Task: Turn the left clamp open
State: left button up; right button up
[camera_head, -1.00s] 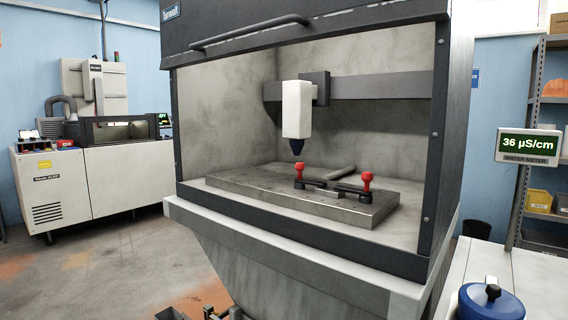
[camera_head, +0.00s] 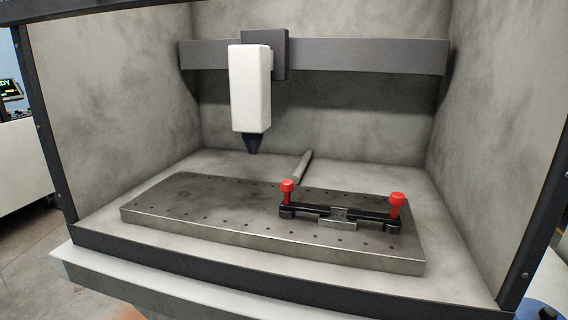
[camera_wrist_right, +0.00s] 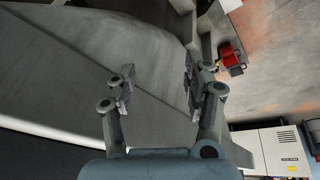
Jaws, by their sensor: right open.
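The left clamp (camera_head: 289,197) has an upright red knob and a black bar that points right, towards the middle. The right clamp (camera_head: 395,212) has a red knob too, and its bar points left. Both stand on the right part of a grey metal plate with holes (camera_head: 190,213). The bar ends reach a small flat metal piece (camera_head: 338,223) between the clamps. My right gripper (camera_wrist_right: 160,86) shows only in its wrist view, fingers apart and empty, with no clamp in that view. My left gripper is not in view.
A white machine head (camera_head: 250,88) with a dark tip hangs over the plate's middle. A grey rod (camera_head: 304,166) lies behind the plate. Side walls and a dark front sill (camera_head: 280,276) frame the chamber. The plate's left part is clear.

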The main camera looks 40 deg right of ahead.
aim_at(291, 184)
notch_tip(291, 184, up, 12)
jog(key=w+r+t+p, duration=0.1)
jog(key=w+p, duration=0.1)
jog(key=w+d+r+t, duration=0.1)
jog(key=w+r, duration=0.1)
jog(key=w, duration=0.2)
jog(key=w+d+r+t, duration=0.1)
jog(key=w+r+t, duration=0.1)
jog(key=w+r, duration=0.1)
jog(key=w+d+r+m+t, duration=0.1)
jog(key=w+r+t, duration=0.1)
jog(key=w, duration=0.3)
jog(key=shift+w+d+r+p, duration=0.2)
jog(key=shift+d+r+p, duration=0.1)
jog(key=shift+p, duration=0.1)
jog(key=w+d+r+t, duration=0.2)
jog(key=w+r+t, duration=0.1)
jog(key=w+r, duration=0.4)
jog(key=shift+t, duration=0.3)
jog(key=x, duration=0.5)
jog(key=p+x, duration=0.1)
jog(key=x, duration=0.2)
jog(key=shift+w+a+r, duration=0.2)
jog(key=shift+w+r, duration=0.05)
jog(key=shift+w, duration=0.25)
jog(key=shift+w+f, duration=0.3)
jog(key=shift+w, duration=0.3)
grip_shut()
